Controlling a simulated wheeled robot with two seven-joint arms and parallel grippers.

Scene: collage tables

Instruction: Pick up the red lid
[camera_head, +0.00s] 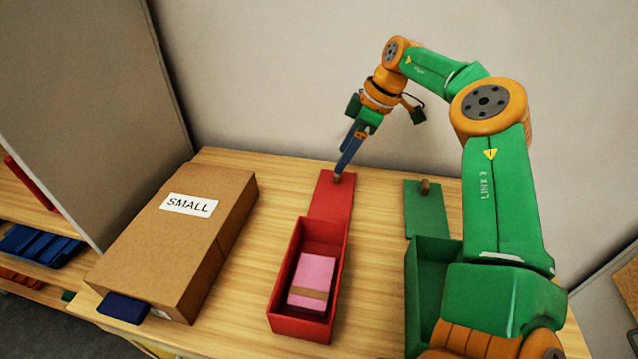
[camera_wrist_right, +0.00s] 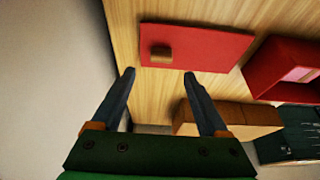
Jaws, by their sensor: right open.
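The red lid (camera_head: 331,200) lies flat on the table behind the open red box (camera_head: 283,291), with a small wooden knob (camera_head: 337,178) near its far end. In the right wrist view the lid (camera_wrist_right: 205,48) shows whole, with its knob (camera_wrist_right: 161,53) just ahead of the gap between my fingers. My right gripper (camera_head: 341,170) is over the far end of the lid, close to the knob. In the right wrist view my right gripper (camera_wrist_right: 159,74) is open, its two fingers apart with nothing between them. My left gripper is out of view.
The red box holds a pink block (camera_head: 313,278) with a brown band. A cardboard box marked SMALL (camera_head: 180,245) stands at left. A green lid (camera_head: 424,212) and green box (camera_head: 425,265) are at right, partly behind my arm. A wall (camera_head: 280,80) rises behind the table.

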